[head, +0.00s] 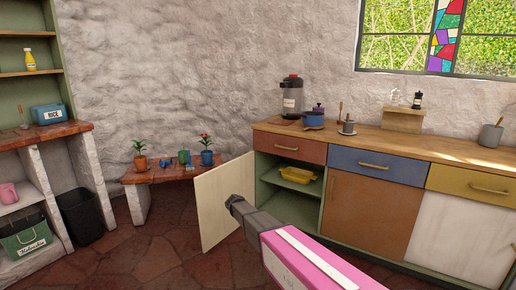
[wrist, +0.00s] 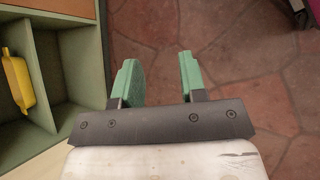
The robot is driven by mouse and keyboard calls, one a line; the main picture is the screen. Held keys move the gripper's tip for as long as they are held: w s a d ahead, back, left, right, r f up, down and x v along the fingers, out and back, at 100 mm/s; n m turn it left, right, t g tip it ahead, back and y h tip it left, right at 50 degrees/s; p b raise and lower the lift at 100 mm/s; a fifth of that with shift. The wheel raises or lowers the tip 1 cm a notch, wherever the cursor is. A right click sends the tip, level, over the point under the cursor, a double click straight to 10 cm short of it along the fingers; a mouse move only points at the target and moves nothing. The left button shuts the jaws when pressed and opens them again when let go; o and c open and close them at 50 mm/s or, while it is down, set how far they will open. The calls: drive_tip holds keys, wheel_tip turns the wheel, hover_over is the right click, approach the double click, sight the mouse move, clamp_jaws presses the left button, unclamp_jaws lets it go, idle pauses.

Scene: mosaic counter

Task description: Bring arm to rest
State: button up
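My gripper (wrist: 158,78) shows in the wrist view with its two green fingers spread apart and nothing between them. It is above the reddish stone floor, beside the open cabinet. In the head view my arm, with its pink and white link, reaches from the lower right towards the open cabinet door (head: 222,200). The fingers are not clearly visible in the head view.
The open cabinet (head: 283,209) holds a yellow dish (head: 297,172), also seen in the wrist view (wrist: 18,80). The wooden counter (head: 365,140) carries a blue pot (head: 313,119) and a dispenser (head: 292,94). A low bench (head: 165,174) bears potted plants. A black bin (head: 80,215) stands left.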

drive_tip(key=s+d+r+m+y, duration=0.2)
drive_tip(key=s+d+m+y, duration=0.2)
drive_tip(key=s+d, duration=0.5)
drive_tip(key=s+d+r+m+y, duration=0.3)
drive_tip(key=s+d+m, duration=0.5)
drive_tip(key=s, duration=0.7)
drive_tip(key=shift+d+y, duration=0.8)
drive_tip(key=shift+d, duration=0.2)
